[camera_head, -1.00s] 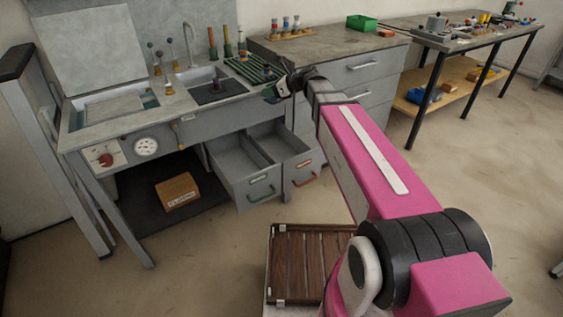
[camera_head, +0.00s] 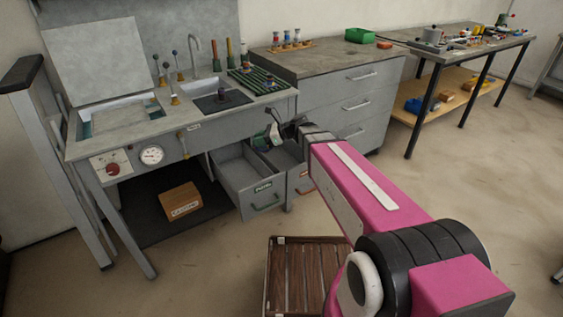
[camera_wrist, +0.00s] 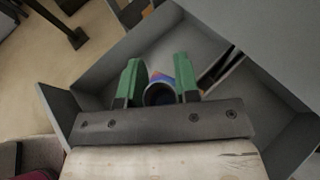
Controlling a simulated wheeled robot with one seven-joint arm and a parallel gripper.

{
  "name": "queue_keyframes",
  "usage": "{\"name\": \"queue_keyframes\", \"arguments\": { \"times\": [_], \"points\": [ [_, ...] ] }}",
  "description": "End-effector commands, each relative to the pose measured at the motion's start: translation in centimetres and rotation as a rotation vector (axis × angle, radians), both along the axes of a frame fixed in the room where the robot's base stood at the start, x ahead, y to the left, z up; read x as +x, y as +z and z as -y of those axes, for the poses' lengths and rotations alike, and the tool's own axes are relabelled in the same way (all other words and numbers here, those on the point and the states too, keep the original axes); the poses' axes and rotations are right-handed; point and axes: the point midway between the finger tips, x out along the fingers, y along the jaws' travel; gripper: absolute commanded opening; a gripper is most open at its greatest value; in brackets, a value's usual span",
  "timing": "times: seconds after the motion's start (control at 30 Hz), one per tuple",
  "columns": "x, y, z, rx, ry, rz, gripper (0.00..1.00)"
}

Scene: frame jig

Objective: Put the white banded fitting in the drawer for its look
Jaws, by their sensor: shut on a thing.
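My gripper (camera_head: 266,138) hangs above the open drawers under the bench; its green fingers also show in the wrist view (camera_wrist: 158,68). It is shut on a small round fitting (camera_wrist: 158,93), seen end-on with a dark middle and blue and reddish colour near its rim. Its white body and full banding cannot be made out. The drawer with the green handle (camera_head: 238,176) is pulled open on the left. The drawer with the red handle (camera_head: 300,187) is open beside it, partly covered by my arm. In the wrist view, grey drawer walls (camera_wrist: 98,72) lie below the fingers.
A rack with green strips (camera_head: 262,79) and a dark mat (camera_head: 222,102) lie on the bench above. A cardboard box (camera_head: 181,201) sits under the bench. A slatted wooden crate (camera_head: 290,275) stands on the floor in front.

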Motion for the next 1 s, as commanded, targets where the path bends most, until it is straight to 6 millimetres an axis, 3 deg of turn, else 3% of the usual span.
{"name": "queue_keyframes", "arguments": {
  "times": [0.2,0.5,0.77,1.0],
  "points": [
    [3.5,-2.7,3.2,0.0,-0.004,-0.001,0.02],
    [6.9,-5.7,6.8,0.0,-0.002,-0.001,0.02],
    [7.4,-6.7,7.6,0.0,0.0,-0.001,0.02],
    [7.4,-9.7,7.6,0.0,-0.001,-0.002,0.02]
  ]
}}
